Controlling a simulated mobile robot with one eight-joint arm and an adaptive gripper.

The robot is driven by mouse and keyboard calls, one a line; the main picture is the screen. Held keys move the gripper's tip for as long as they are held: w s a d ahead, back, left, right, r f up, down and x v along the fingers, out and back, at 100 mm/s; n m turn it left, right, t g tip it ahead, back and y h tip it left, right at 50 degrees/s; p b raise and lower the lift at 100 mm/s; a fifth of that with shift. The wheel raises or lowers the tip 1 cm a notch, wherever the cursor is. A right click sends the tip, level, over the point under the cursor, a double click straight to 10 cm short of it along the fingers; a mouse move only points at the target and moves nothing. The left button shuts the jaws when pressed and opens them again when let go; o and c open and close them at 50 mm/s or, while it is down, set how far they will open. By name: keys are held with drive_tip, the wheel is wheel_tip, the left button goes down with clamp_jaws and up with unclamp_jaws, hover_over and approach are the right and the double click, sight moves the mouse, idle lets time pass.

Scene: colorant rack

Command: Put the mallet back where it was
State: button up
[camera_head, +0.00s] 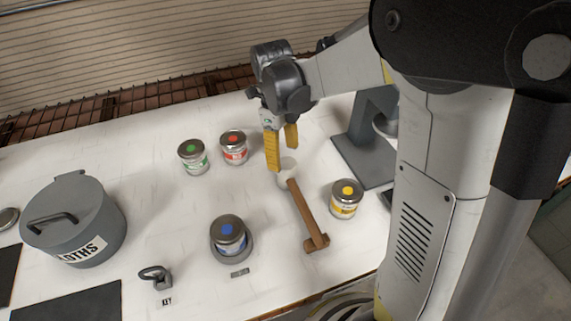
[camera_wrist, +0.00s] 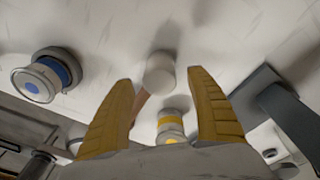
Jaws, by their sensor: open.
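The mallet (camera_head: 303,210) has a brown wooden handle and a pale round head (camera_head: 288,173). It extends from below my gripper toward the front edge of the white table, ending at a brown crosspiece (camera_head: 316,243). I cannot tell whether the crosspiece is part of the mallet or a separate rest. My gripper (camera_head: 282,157) points down with its yellow fingers open, close to the pale head. In the wrist view the head (camera_wrist: 160,72) shows between the open fingertips, with the handle (camera_wrist: 140,104) partly hidden behind the left finger. I see no grip on it.
A yellow-marked can (camera_head: 346,199) stands right of the handle, and a blue-marked can (camera_head: 228,236) stands left of it. Green (camera_head: 193,156) and red (camera_head: 234,147) cans stand behind. A grey stand (camera_head: 361,160) is at right, a lidded pot (camera_head: 75,222) at left, a key (camera_head: 156,276) in front.

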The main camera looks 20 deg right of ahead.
wheel_tip(320, 180, up, 2)
drive_tip(key=shift+w+r, duration=0.1)
drive_tip(key=shift+r, duration=0.1)
drive_tip(key=shift+r+p, duration=0.3)
drive_tip(key=shift+r, duration=0.05)
drive_tip(key=s+r+n+t, duration=0.3)
drive_tip(key=s+n, duration=0.4)
drive_tip(key=n, duration=0.6)
drive_tip(key=s+r+n+t, duration=0.4)
drive_tip(key=s+n, duration=0.3)
drive_tip(key=n, duration=0.7)
drive_tip(key=shift+d+r+n+t+y, duration=0.2)
drive_tip(key=shift+d+n+t+y, duration=0.1)
drive_tip(key=shift+t, duration=0.4)
wheel_tip(320, 180, down, 3)
drive_tip(key=b, duration=0.3)
